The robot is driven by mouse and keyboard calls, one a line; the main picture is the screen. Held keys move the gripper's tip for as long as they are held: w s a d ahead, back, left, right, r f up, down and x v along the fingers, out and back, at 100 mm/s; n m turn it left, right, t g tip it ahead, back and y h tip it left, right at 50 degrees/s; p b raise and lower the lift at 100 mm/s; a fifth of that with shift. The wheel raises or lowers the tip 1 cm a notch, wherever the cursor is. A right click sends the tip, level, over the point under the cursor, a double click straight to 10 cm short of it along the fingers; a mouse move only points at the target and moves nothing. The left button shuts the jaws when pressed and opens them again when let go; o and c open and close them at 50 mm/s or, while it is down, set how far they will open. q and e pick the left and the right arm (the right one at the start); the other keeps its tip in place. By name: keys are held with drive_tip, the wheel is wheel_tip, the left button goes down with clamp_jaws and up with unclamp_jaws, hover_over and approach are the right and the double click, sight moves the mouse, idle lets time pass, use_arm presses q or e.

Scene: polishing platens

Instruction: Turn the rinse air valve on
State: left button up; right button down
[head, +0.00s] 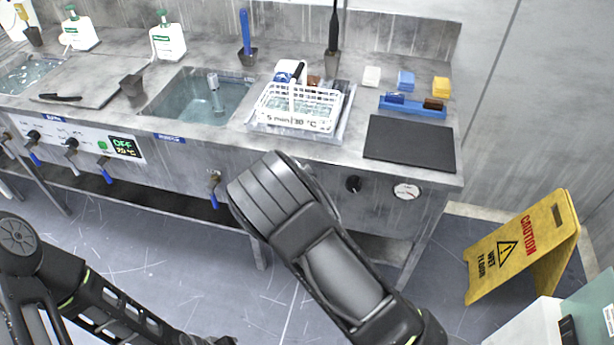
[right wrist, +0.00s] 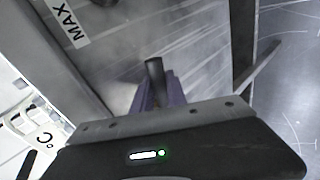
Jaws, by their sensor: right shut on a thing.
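My right arm reaches across the head view to the front of the steel bench (head: 330,170), and its gripper is hidden there behind the arm. In the right wrist view my right gripper (right wrist: 155,92) is shut on a short dark handle (right wrist: 154,70), its dark tip standing up between the fingers. The handle seems to be the valve's, on the bench front; its pipe and body are hidden.
A round black knob (head: 353,184) and a gauge (head: 407,192) sit right of my arm. A white basket (head: 300,122) and a water-filled basin (head: 187,98) are on top. A yellow wet-floor sign (head: 522,245) stands at right. The floor in front is clear.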

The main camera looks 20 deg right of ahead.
idle(0.4)
drive_tip(key=c, duration=1.6)
unclamp_jaws()
drive_tip(key=v, duration=0.7)
drive_tip(key=shift+s+a+r, duration=0.15)
drive_tip(key=shift+s+r, duration=0.1)
drive_tip(key=shift+s, duration=0.05)
